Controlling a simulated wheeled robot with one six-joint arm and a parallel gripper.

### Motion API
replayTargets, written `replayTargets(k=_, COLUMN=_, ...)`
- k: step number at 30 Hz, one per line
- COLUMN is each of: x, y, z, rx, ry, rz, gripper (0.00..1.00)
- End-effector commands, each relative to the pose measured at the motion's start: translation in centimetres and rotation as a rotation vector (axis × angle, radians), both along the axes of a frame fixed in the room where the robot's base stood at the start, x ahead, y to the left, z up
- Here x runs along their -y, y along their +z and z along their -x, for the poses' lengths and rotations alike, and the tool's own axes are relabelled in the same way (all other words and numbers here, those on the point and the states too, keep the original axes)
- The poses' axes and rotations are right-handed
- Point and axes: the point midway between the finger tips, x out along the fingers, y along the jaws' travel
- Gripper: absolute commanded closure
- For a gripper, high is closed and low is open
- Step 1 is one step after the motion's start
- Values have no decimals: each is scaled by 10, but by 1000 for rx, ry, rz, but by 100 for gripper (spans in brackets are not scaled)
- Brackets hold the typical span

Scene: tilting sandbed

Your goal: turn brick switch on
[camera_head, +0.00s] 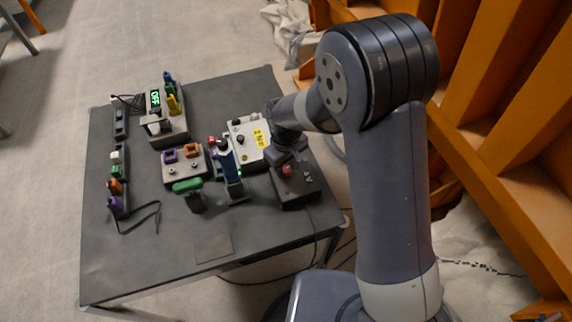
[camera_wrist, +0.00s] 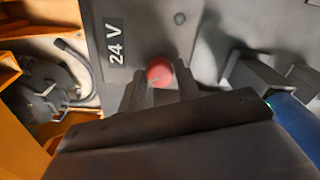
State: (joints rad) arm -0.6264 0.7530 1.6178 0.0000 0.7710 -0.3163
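The brick is a dark box (camera_head: 298,190) at the right edge of the table. Its top carries a white "24 V" label (camera_wrist: 115,41) in the wrist view. A round red switch knob (camera_wrist: 159,72) sits on this face and also shows in the head view (camera_head: 287,170). My gripper (camera_wrist: 160,84) is at the knob, with one dark finger on each side and small gaps visible. The knob's lower part is hidden by the gripper. In the head view my gripper (camera_head: 286,156) is just behind the knob.
Left of the brick stands a blue-handled device (camera_head: 232,170) with a green light, close to my gripper. A white panel (camera_head: 248,145) with a yellow label is behind it. A green-handled piece (camera_head: 188,187) stands farther left. The table's front (camera_head: 150,255) is mostly clear.

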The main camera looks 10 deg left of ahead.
Motion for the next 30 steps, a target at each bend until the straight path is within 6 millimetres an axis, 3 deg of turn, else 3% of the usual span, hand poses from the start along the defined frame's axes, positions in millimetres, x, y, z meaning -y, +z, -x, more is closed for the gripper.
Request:
replayTargets(k=9, x=0, y=0, z=0, rx=0, ry=0, rz=0, gripper=94)
replayTargets(k=20, x=0, y=0, z=0, rx=1, ry=-62, rz=-2, gripper=94)
replayTargets(k=30, x=0, y=-1, z=-1, rx=1, ry=-317, rz=-2, gripper=94)
